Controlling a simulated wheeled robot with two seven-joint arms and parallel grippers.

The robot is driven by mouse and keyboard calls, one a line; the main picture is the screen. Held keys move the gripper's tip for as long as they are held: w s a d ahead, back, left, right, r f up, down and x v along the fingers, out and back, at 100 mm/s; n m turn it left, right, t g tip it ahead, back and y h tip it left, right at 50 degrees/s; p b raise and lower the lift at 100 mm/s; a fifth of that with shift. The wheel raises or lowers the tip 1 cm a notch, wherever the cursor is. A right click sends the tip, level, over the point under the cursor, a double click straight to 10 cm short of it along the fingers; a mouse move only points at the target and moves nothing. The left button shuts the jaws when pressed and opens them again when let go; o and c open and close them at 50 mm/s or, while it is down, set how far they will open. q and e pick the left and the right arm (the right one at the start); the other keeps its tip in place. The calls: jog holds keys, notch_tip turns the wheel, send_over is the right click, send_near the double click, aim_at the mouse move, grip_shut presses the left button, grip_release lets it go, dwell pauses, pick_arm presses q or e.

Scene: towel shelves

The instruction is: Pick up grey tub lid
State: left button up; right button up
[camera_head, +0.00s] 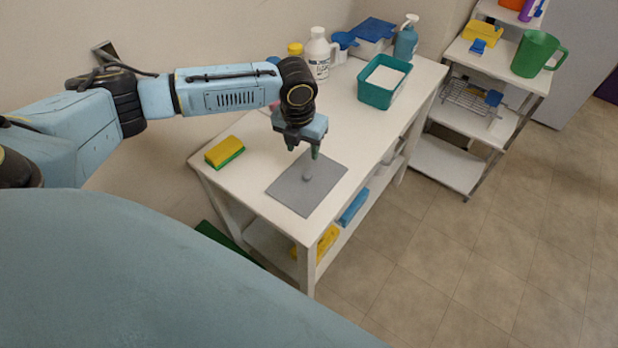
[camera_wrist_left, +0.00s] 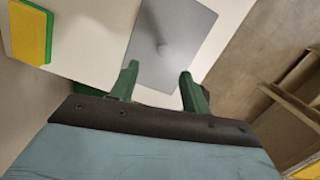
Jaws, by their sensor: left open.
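The grey tub lid (camera_head: 292,190) is a flat grey square with a small round knob in its middle. It lies on the white table near its front edge. In the left wrist view the lid (camera_wrist_left: 185,30) shows with its knob, beyond my fingertips. My left gripper (camera_head: 304,152) is above the lid's far part, pointing down. In the left wrist view my left gripper (camera_wrist_left: 158,82) has its two green fingers apart with nothing between them. The head view does not clearly show the gap between the fingertips and the knob. My right gripper is not in view.
A yellow and green sponge (camera_head: 224,152) lies left of the lid. A teal tub (camera_head: 383,82) with white contents, a white bottle (camera_head: 319,55) and a pump bottle (camera_head: 406,40) stand at the table's back. A shelf rack (camera_head: 470,105) stands to the right. Table between lid and tub is clear.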

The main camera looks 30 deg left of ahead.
pick_arm(q)
send_over(308, 174)
jog(key=f, duration=0.4)
jog(key=shift+s+a+f, duration=0.3)
jog(key=shift+a, duration=0.05)
jog(key=f, duration=0.5)
jog(key=shift+w+d+f+b, duration=0.15)
jog(key=shift+d+b, duration=0.2)
jog(key=shift+b, duration=0.05)
grip_shut()
